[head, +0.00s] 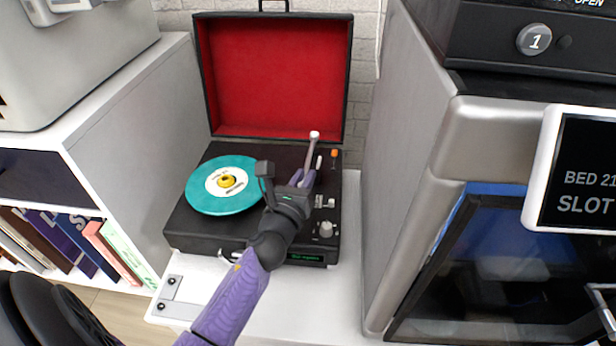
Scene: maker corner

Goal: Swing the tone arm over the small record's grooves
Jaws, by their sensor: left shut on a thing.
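A black suitcase record player (190,236) stands on a white surface with its red-lined lid (275,80) open. A small teal record (207,199) with a white label and a yellow centre lies on its left part. The pale tone arm (312,146) is at the right of the deck, off the record, its rear end toward the lid. My left gripper (305,180) is over the right part of the deck, shut on the tone arm. Its fingers and wrist hide the tone arm's front end and part of the record's right edge. My right gripper is not in view.
A white shelf (120,105) with books stands close on the left. A large grey machine (410,130) with a dark door and a screen stands close on the right. Bare white surface (290,300) lies in front of the player.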

